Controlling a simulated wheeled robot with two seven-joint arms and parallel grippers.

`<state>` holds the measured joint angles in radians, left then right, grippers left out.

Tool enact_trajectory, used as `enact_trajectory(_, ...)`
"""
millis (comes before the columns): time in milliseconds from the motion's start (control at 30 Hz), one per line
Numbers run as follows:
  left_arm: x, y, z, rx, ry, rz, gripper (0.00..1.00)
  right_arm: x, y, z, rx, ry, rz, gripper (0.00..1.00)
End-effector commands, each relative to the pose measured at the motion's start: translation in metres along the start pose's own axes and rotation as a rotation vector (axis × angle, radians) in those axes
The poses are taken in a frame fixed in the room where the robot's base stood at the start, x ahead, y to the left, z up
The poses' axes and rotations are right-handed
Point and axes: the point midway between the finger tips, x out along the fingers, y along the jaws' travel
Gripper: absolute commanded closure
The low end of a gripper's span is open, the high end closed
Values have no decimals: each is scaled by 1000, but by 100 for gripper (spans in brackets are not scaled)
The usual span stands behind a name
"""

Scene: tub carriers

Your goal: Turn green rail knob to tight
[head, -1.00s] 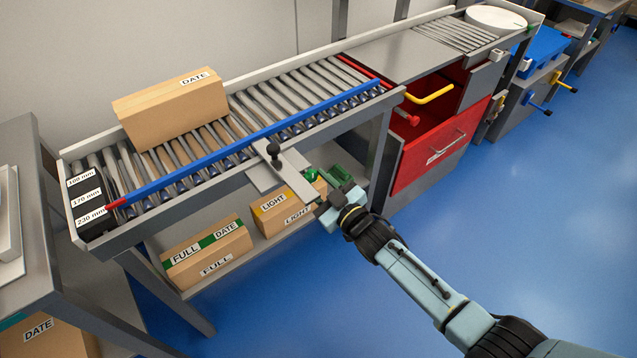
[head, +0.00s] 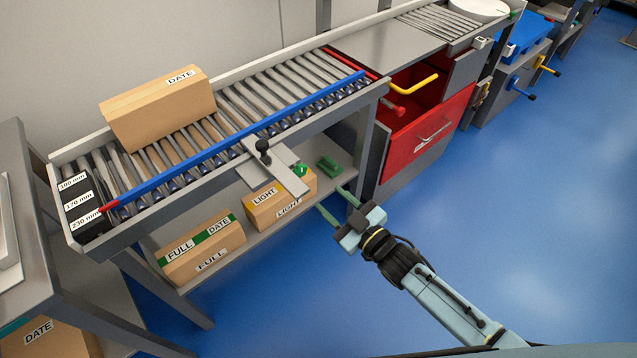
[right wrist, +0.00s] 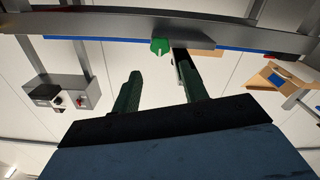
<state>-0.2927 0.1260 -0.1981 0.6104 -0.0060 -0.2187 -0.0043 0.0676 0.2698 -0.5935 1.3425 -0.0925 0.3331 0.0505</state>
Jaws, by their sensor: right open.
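The green rail knob (head: 300,170) sits under the outer end of the grey bracket plate (head: 288,176), at the conveyor's front side. In the right wrist view the green knob (right wrist: 160,46) shows beyond the fingertips, roughly in line with the gap between them. My right gripper (head: 324,190) is open and empty, a little to the right of the knob and apart from it. Its two green fingers also show in the right wrist view (right wrist: 158,82). A black knob (head: 263,147) stands on top of the bracket, beside the blue rail (head: 240,143). My left gripper is out of view.
A carton marked DATE (head: 150,115) lies on the rollers. Cartons marked FULL (head: 203,247) and LIGHT (head: 270,205) stand on the shelf below. The blue floor in front is clear.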

Motion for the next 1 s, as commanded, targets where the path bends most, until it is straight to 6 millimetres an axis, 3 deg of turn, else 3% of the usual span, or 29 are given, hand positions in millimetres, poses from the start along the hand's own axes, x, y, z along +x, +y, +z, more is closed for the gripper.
enact_trajectory(100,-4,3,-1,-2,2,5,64,-21,0,0,1,-2,-1,56)
enact_trajectory(300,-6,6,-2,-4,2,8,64,-37,0,0,1,0,0,56)
enact_trajectory(867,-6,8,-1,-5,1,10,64,-38,0,0,1,0,0,56)
enact_trajectory(1000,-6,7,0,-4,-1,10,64,-45,0,20,14,-56,12,56)
